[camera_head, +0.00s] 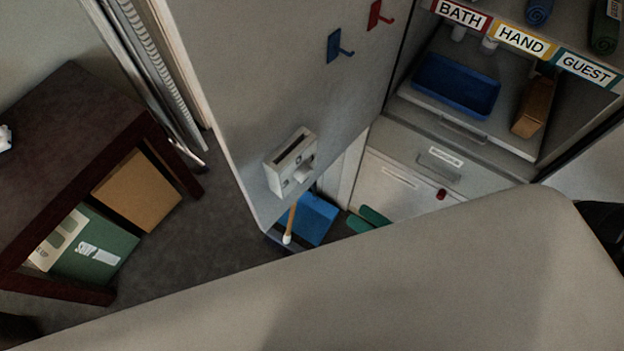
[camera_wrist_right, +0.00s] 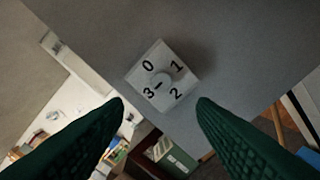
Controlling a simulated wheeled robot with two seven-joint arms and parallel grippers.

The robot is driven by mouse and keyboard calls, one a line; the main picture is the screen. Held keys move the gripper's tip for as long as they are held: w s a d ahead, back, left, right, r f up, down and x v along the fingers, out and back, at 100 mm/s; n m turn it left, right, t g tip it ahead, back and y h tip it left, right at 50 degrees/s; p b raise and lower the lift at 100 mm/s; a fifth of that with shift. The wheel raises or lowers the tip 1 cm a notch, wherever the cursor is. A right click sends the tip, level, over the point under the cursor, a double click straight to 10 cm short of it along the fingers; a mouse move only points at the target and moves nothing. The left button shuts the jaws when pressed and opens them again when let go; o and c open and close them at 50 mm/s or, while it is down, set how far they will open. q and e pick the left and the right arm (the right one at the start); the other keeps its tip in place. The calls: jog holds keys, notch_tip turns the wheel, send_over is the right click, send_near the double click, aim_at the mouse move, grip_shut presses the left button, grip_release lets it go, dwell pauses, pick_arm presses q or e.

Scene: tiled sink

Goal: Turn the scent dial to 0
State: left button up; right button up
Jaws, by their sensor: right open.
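The scent dial (camera_head: 292,162) is a small white box on the lower part of a grey upright panel. In the right wrist view its face (camera_wrist_right: 147,71) carries the numbers 0, 1, 2 and 3 around a round white knob (camera_wrist_right: 164,78). A dark mark at the knob lies on the side toward 3. My right gripper (camera_wrist_right: 161,101) has dark green fingers, spread apart and empty. The knob lies ahead between the fingertips, apart from them. My left gripper is out of view.
Blue (camera_head: 338,46) and red (camera_head: 376,15) hooks are on the panel above. A wooden stick (camera_head: 291,220) and blue box (camera_head: 316,219) are below the dial. A labelled shelf with a blue tray (camera_head: 455,86) is right. A dark table (camera_head: 75,130) stands left.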

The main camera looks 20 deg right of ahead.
aim_at(308, 177)
jog(key=p+x, duration=0.3)
jog(key=x, duration=0.7)
jog(key=shift+w+d, duration=0.1)
jog(key=shift+w, duration=0.15)
jog(key=shift+w+a+f+p, duration=0.1)
jog(key=shift+w+a+p, duration=0.2)
jog(key=shift+w+a, duration=0.15)
jog(key=shift+d, duration=0.1)
jog(key=c, duration=1)
